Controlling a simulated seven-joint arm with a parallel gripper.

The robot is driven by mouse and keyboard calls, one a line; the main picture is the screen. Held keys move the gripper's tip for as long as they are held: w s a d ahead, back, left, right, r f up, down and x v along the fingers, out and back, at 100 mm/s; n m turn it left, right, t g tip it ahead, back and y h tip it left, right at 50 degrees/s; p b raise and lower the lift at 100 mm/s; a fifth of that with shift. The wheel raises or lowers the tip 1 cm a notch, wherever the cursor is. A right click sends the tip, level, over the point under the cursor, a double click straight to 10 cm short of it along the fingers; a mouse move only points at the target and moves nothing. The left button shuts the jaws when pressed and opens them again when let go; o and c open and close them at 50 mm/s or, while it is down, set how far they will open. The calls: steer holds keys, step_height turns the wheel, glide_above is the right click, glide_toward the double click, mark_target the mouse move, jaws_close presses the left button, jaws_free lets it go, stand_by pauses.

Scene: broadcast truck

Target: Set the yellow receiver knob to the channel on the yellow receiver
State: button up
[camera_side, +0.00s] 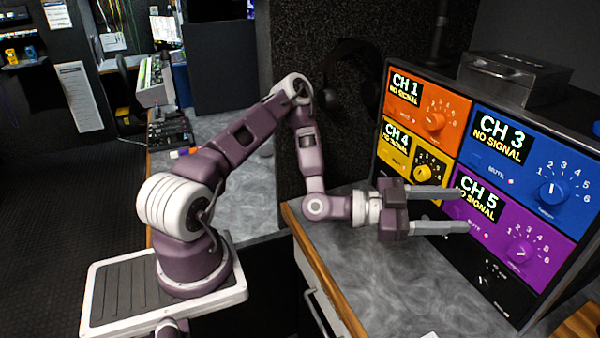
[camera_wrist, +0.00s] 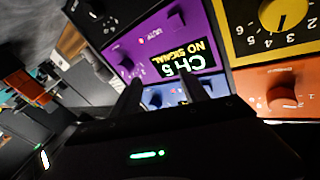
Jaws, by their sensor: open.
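The yellow receiver (camera_side: 394,157) is in the left column of the rack in the side view, and its screen reads "CH 4 NO SIGNAL". Its yellow knob (camera_side: 421,174) sits on a black dial panel, just above my upper finger. In the wrist view the yellow knob (camera_wrist: 283,12) is at the top right, cut by the edge, with its dark pointer towards the 3 and 4 marks; I cannot tell which exactly. My gripper (camera_side: 464,210) is open and empty, in front of the purple receiver, apart from the yellow knob. Its fingers (camera_wrist: 161,92) also show in the wrist view.
An orange receiver (camera_side: 459,107) is above the yellow one, a blue one (camera_side: 560,200) at upper right and a purple one (camera_side: 500,245) below, each with a knob. A metal box (camera_side: 512,72) is on top of the rack. The grey counter (camera_side: 385,285) before it is mostly clear.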

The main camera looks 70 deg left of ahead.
steer(key=s+d+f+m+g+y, duration=0.1)
steer(key=s+f+m+g+y, duration=0.35)
steer(key=s+f+g, duration=0.35)
steer(key=s+a+r+n+g+y, duration=0.2)
steer(key=s+a+r+n+y, duration=0.35)
steer(key=a+r, duration=0.4)
steer(key=s+d+r+n, duration=0.1)
steer(key=s+r+n, duration=0.6)
steer(key=s, duration=0.5)
steer(key=shift+s+r, duration=0.15)
steer(key=shift+r, duration=0.55)
steer(key=shift+d, duration=0.1)
